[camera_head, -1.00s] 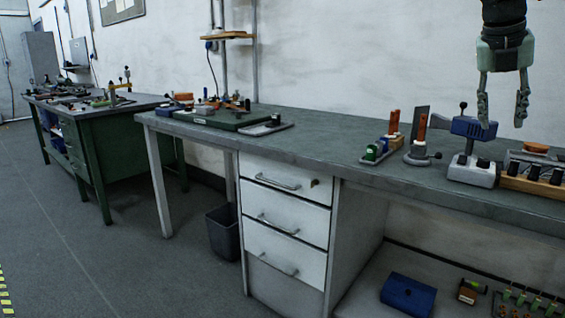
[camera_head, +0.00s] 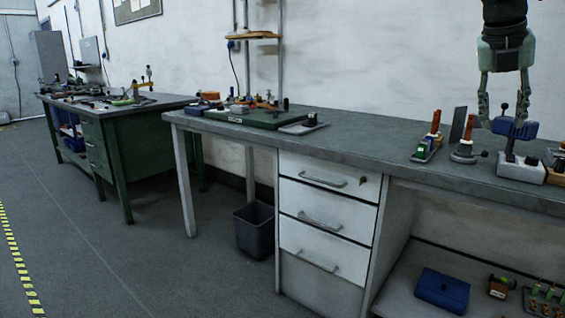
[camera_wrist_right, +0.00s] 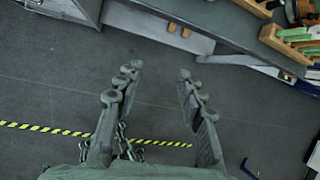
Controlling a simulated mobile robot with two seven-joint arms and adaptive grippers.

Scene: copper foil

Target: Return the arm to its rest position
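My right gripper (camera_head: 503,108) hangs fingers-down at the upper right of the head view, in front of the workbench (camera_head: 340,150). Its two fingers are apart with nothing between them. In the right wrist view the same gripper (camera_wrist_right: 155,95) shows both fingers spread over bare floor, empty. A blue-topped tool on a white base (camera_head: 520,168) appears just below and behind the fingertips in the head view; I cannot tell the exact distance. My left gripper is not in either view.
Orange-handled tools (camera_head: 434,125) stand on the bench, left of the blue-topped tool. A green mat (camera_head: 245,117) with small parts lies at its far end. A dark bin (camera_head: 255,230) stands beside the drawers (camera_head: 325,215). A second, green bench (camera_head: 130,140) stands farther left. The floor at left is clear.

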